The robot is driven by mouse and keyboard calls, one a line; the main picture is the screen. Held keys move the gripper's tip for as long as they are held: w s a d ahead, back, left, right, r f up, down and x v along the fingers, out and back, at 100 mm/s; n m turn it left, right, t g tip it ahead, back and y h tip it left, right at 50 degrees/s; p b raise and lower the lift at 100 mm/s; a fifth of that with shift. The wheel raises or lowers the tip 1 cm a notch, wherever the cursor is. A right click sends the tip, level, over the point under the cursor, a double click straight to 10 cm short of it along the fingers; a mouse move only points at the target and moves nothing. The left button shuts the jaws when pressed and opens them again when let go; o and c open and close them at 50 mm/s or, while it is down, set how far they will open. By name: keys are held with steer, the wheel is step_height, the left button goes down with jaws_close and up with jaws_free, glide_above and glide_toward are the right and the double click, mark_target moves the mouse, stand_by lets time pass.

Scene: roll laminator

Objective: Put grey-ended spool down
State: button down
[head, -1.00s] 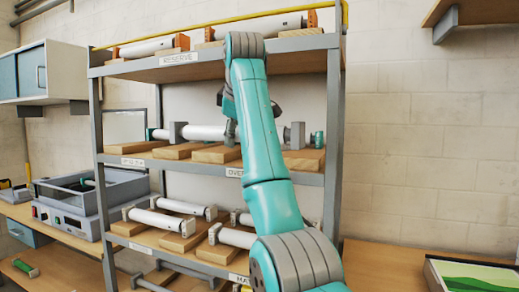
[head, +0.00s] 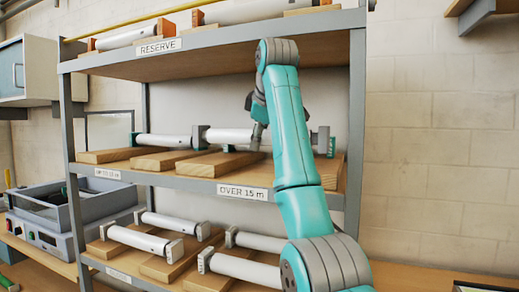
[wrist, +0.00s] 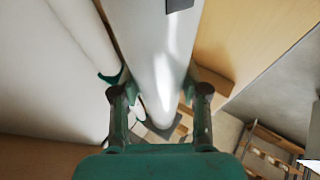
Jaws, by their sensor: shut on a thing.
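The grey-ended spool, a white roll with square grey end blocks (head: 201,138), is level at the right of the middle shelf, above the wooden boards by the OVER 15 m label (head: 244,192). I cannot tell whether it touches them. My gripper is shut on it, mostly hidden behind my teal arm in the head view. In the wrist view the white roll (wrist: 160,60) lies between the two fingers (wrist: 160,105) of my gripper. A green-ended white spool (head: 165,140) shows to its left, partly hidden by it; a white roll with a green end (wrist: 65,60) also shows in the wrist view.
Several grey-ended rolls (head: 245,268) lie on boards on the lower shelf. The upper shelf (head: 215,58), labelled RESERVE, holds orange-ended rolls above my arm. A grey shelf post (head: 356,120) stands close on the right. A grey machine (head: 75,225) is at the lower left.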

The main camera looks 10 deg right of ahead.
steer(key=shift+d+f, duration=0.1)
steer(key=shift+f, duration=1.5)
steer(key=shift+f, duration=0.15)
steer(key=c, duration=0.6)
jaws_free()
